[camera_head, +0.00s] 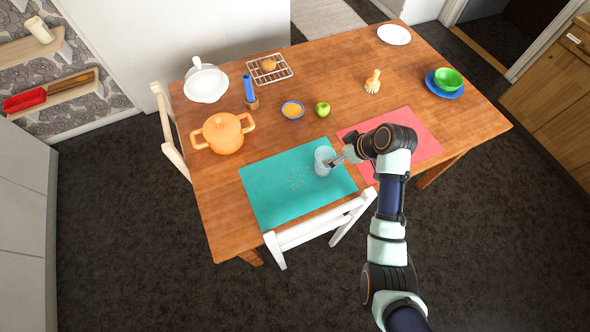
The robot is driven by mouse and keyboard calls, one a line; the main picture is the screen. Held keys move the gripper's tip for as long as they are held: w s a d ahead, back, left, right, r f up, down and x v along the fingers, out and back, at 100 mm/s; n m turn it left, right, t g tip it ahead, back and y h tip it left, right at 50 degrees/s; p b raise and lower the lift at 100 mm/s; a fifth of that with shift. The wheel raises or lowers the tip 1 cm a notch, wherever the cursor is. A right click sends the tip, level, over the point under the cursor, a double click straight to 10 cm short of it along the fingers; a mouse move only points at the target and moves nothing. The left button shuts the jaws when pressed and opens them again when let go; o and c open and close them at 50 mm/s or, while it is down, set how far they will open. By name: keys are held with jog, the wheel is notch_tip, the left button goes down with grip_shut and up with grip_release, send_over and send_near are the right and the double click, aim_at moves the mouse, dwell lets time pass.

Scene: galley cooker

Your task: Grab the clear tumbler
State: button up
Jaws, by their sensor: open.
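The clear tumbler (323,158) stands upright near the right end of the teal placemat (265,205) on the wooden table. My gripper (334,161) is open and right beside the tumbler, at its right side. Its fingertips overlap the tumbler's edge in this view. I cannot tell whether they touch the glass or reach around it. My arm comes in from the lower right.
A red placemat (425,142) lies under my wrist. An orange pot (223,132), a small blue-rimmed bowl (292,110), a green apple (322,109) and a brush (373,81) stand further back. A white chair (320,226) stands at the table's front edge.

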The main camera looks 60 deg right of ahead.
aim_at(318, 156)
jog(key=shift+w+d+f+b, duration=0.2)
jog(key=shift+w+f, duration=0.05)
jog(key=shift+f, duration=0.25)
jog(key=shift+w+d+f+b, duration=0.2)
jog(key=shift+w+f, duration=0.05)
jog(key=shift+f, duration=0.25)
jog(key=b+x, duration=0.1)
jog(key=x, duration=0.1)
jog(key=b+x, duration=0.1)
jog(key=x, duration=0.2)
jog(key=shift+w+a+f, duration=0.15)
jog(key=shift+a+f, duration=0.05)
jog(key=c, duration=1.6)
jog(key=shift+r, duration=0.15)
